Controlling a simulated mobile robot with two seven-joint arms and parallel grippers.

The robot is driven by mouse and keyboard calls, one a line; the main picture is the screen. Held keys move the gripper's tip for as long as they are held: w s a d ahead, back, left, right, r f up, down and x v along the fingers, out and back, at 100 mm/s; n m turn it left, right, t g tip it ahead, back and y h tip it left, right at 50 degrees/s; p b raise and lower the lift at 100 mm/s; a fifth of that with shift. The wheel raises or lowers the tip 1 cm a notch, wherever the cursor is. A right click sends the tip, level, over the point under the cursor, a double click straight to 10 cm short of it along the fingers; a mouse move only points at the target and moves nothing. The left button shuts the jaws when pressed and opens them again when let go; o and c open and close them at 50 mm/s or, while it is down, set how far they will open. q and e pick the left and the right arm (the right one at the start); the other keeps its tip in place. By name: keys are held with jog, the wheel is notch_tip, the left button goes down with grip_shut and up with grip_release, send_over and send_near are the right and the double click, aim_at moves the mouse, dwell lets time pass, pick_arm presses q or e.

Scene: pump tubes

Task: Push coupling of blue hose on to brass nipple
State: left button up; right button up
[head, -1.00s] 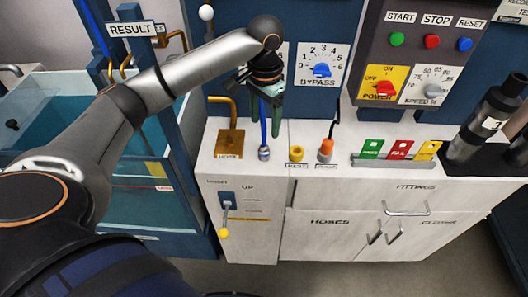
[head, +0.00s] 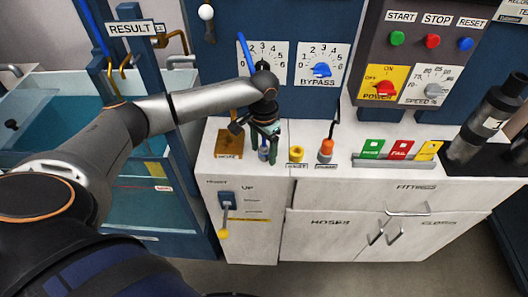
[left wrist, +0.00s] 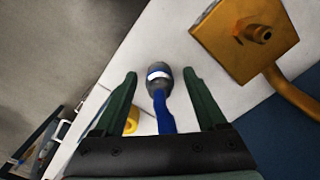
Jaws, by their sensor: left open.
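The blue hose (head: 243,48) hangs down to a grey coupling with a white band (head: 263,153), which is at the counter top near the brass block. In the left wrist view the coupling (left wrist: 158,72) sits between the fingertips, with the blue hose (left wrist: 164,118) running back toward the palm. My left gripper (head: 265,152) is open and straddles it; gaps show on both sides in the wrist view. The brass block (head: 228,145) with its short nipple (left wrist: 260,34) is to the left in the head view. My right gripper is not in view.
A yellow fitting (head: 296,154) and an orange fitting (head: 326,149) stand just right of the gripper. Green, red and yellow cards (head: 399,150) stand farther right. The blue panel with dials (head: 322,66) rises behind. A brass pipe (left wrist: 300,85) bends from the block.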

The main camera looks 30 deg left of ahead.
pick_arm(q)
grip_shut()
dwell(0.6)
